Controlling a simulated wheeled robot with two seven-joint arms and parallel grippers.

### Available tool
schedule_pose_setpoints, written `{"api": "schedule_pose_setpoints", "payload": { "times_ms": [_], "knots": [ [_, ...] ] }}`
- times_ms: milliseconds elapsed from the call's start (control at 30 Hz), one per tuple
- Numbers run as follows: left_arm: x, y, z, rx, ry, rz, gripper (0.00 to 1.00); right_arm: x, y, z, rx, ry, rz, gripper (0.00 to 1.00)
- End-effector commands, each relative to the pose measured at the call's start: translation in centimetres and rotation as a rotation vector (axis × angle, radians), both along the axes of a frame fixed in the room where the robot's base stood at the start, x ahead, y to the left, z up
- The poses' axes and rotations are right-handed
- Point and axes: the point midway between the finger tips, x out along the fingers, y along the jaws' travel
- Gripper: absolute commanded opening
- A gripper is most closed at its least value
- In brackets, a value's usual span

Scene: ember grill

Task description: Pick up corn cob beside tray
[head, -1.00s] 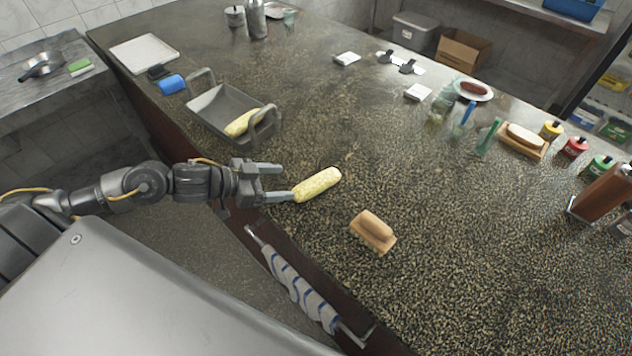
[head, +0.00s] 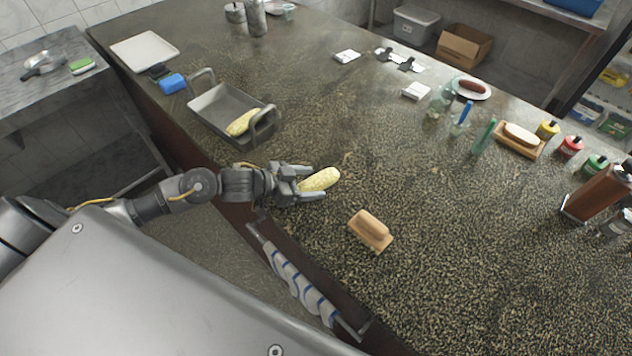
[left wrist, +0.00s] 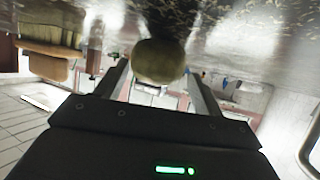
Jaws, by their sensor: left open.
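A yellow corn cob (head: 321,179) lies on the dark speckled counter, to the right of and nearer than the grey tray (head: 204,103). My left gripper (head: 312,182) is open, with one finger on either side of the cob's near end. In the left wrist view the cob's rounded end (left wrist: 159,61) sits between the two open fingers (left wrist: 160,82). I cannot tell whether the fingers touch it. A second corn cob (head: 243,122) lies inside the tray. My right gripper is not in view.
A wooden brush (head: 371,231) lies on the counter right of the cob. A striped towel (head: 298,285) hangs on a rail at the counter's front edge. Bottles and a sausage plate (head: 472,90) stand farther right. The counter behind the cob is clear.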

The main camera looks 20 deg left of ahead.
Motion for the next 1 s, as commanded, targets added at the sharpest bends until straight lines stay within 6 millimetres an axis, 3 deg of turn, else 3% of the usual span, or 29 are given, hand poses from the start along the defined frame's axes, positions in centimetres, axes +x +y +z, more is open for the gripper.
{"api": "schedule_pose_setpoints", "payload": {
  "times_ms": [133,567,1000],
  "knots": [
    [-0.01,0.02,-0.02,0.000,0.000,0.000,0.66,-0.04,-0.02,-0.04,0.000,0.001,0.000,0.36],
    [-0.05,0.03,-0.04,0.001,0.001,0.000,0.11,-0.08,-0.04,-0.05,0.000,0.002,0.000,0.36],
    [0.00,0.04,0.80,0.001,-0.001,-0.002,0.11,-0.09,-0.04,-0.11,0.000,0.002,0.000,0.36]
  ]
}}
